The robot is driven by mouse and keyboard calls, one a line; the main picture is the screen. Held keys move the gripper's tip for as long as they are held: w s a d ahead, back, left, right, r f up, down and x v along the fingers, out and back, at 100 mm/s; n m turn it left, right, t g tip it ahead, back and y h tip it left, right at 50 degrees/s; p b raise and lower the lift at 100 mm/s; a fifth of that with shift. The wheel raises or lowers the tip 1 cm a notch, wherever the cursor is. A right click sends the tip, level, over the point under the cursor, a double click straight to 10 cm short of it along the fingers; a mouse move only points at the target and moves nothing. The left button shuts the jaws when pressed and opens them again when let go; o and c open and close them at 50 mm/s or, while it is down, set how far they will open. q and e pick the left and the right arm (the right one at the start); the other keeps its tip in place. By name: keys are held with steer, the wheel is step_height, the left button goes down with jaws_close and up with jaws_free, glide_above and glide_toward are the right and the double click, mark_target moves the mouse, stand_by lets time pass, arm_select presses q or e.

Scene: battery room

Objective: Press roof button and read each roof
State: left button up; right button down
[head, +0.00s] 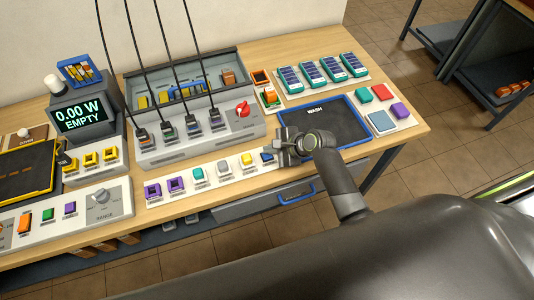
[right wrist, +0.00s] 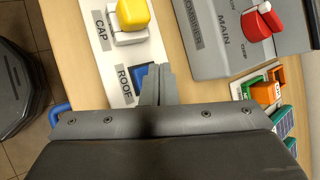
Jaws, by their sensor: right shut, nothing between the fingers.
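The blue roof button (head: 267,157) is at the right end of the white button strip, next to a yellow button. In the right wrist view the blue button (right wrist: 138,78) shows beside the label ROOF, partly hidden behind my fingers. My right gripper (head: 281,153) is shut and empty, its tips at the button; I cannot tell whether they touch it. The display (head: 80,116) reads 0.00 W EMPTY. Several teal-framed dark panels (head: 314,72), perhaps the roofs, lie in a row on a white strip at the back right. My left gripper is out of view.
A dark WASH tray (head: 345,118) lies right of my right gripper. A board with coloured tiles (head: 380,121) is at the table's right end. A grey console with cables and a red MAIN switch (head: 242,110) stands behind the button strip. A blue drawer handle (head: 297,195) sticks out below.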

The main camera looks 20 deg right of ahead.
mark_target(271, 157)
steer(key=shift+r+p, duration=1.45)
steer(key=shift+p, duration=0.1)
steer(key=shift+r+p, duration=0.55)
steer(key=shift+r, duration=0.55)
steer(key=shift+s, duration=0.1)
